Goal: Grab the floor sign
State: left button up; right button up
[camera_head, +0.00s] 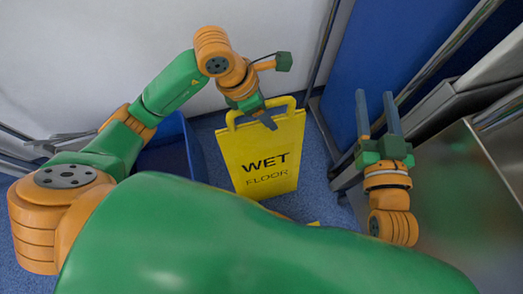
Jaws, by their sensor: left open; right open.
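The yellow floor sign (264,158) stands on the blue floor in the middle of the view, with "WET FLOOR" in black on its panel. It has a loop handle at its top. My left gripper (268,122) is open at the top of the sign, over the handle area. I cannot tell whether a finger passes through the handle loop. My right gripper (376,108) is open and empty to the right of the sign, fingers pointing up in the picture.
A blue bin (187,150) stands left of the sign, partly behind my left arm. A metal cabinet (465,205) with rails fills the right side. A white wall (100,50) and a blue panel (385,45) lie behind. Little blue floor (317,185) is free beside the sign.

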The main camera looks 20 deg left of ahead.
pick_arm(q)
jog(key=shift+f, duration=0.25)
dwell(0.3)
grip_shut()
dwell(1.3)
